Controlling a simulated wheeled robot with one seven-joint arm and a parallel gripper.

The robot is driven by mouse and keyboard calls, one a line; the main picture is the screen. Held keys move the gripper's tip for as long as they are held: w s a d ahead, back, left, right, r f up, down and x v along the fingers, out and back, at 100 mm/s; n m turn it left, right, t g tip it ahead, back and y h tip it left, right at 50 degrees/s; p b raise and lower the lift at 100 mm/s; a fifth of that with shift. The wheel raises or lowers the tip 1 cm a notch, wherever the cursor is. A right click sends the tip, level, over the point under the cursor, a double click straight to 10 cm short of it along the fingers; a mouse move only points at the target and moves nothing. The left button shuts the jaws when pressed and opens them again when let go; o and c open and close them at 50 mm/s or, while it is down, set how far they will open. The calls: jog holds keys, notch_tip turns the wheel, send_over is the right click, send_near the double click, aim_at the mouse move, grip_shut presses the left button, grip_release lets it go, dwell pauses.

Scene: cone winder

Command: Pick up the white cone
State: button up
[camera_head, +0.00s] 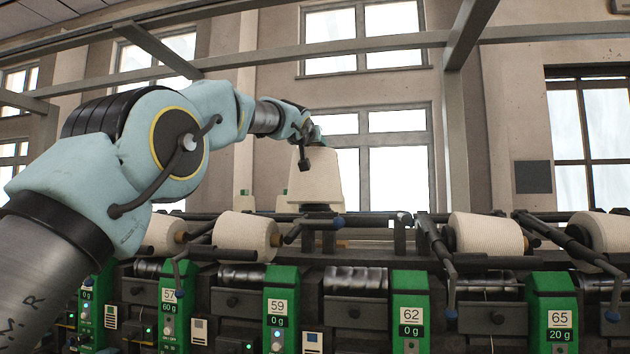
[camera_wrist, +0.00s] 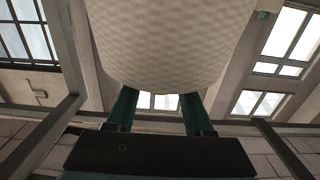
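A white cone (camera_head: 316,180) stands upright, narrow end up, on a dark holder on top of the winding machine in the head view. My gripper (camera_head: 310,140) is at the top of this cone, partly hidden by my wrist. In the wrist view the white cone (camera_wrist: 160,40) fills the upper middle, close to the camera. The two green fingers of my gripper (camera_wrist: 157,95) are spread apart and run up to the cone's edge. The cone hides their tips, so I cannot tell whether they press on it.
More white packages lie on their sides along the machine, including one (camera_head: 246,232) to the left and one (camera_head: 486,234) to the right. Dark arms and green numbered units (camera_head: 411,310) line the front. Grey beams (camera_head: 470,30) cross overhead, with windows behind.

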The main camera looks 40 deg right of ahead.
grip_shut()
jog(key=shift+r, duration=0.25)
jog(key=shift+r, duration=0.1)
